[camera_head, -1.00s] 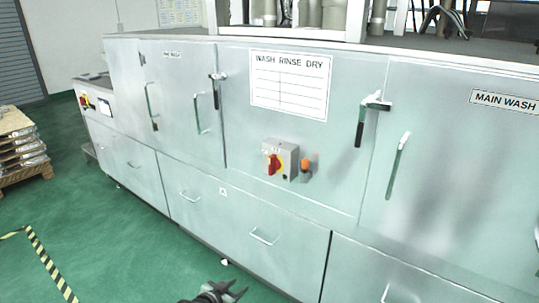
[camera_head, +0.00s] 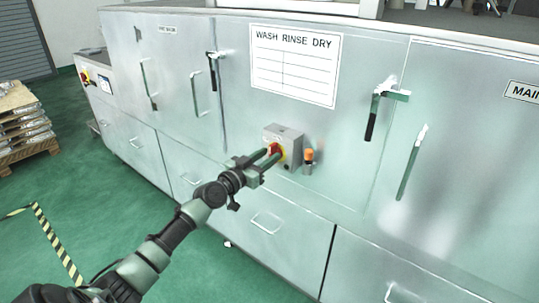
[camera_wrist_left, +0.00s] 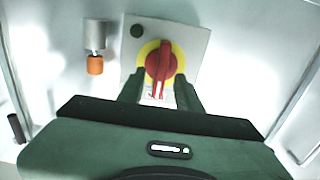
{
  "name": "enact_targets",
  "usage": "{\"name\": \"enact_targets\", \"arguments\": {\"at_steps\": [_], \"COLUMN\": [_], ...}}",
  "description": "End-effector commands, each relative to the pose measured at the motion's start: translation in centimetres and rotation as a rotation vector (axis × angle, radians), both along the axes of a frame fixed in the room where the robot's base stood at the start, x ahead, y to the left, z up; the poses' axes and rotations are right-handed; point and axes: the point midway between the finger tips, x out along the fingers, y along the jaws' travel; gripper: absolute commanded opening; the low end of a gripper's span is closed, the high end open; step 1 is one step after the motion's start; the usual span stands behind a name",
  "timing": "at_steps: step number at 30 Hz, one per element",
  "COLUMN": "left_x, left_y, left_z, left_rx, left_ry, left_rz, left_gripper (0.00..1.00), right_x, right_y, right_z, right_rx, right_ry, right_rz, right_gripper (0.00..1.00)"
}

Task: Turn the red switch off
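The red switch (camera_head: 274,150) is a rotary knob on a yellow round plate, on a grey box (camera_head: 291,140) on the steel machine's front. In the left wrist view the red knob (camera_wrist_left: 161,62) shows with its grip bar nearly upright in the picture. My left gripper (camera_head: 265,160) is at the switch, its two green fingers pointing at it. In the left wrist view the fingers (camera_wrist_left: 160,96) stand apart, one on each side of the knob's bar, with gaps visible. Whether the fingertips touch the yellow plate I cannot tell. My right gripper is not in view.
An orange-tipped fitting (camera_head: 308,156) sits just right of the switch box. Door handles (camera_head: 373,115) stick out from the panels. A smaller red switch (camera_head: 85,76) is on the far left unit.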

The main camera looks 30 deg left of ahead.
Motion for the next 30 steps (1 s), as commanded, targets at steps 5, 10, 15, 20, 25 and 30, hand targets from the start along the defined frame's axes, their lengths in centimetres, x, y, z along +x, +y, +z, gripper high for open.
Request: {"name": "enact_targets", "arguments": {"at_steps": [5,10,15,20,25,30], "left_x": [1.27,1.38,1.36,1.36,1.35,1.35], "left_y": [-0.10,-0.13,-0.13,-0.12,-0.12,-0.07], "left_z": [-0.04,-0.03,-0.04,-0.05,-0.07,-0.13], "left_rx": [0.001,0.002,0.001,0.001,-0.006,-0.049], "left_ry": [0.001,0.001,0.001,0.001,0.001,0.005], "left_rz": [0.000,0.000,0.000,0.000,0.000,0.000], "left_gripper": [0.35,0.35,0.15,0.00,0.00,0.00], "right_x": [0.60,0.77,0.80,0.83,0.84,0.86], "right_y": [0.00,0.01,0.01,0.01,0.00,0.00], "right_z": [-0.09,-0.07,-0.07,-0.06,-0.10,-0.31], "right_rx": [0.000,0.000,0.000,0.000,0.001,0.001], "right_ry": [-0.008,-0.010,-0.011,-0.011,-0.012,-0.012], "right_rz": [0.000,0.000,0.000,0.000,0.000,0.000], "right_gripper": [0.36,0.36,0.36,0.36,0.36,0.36]}}
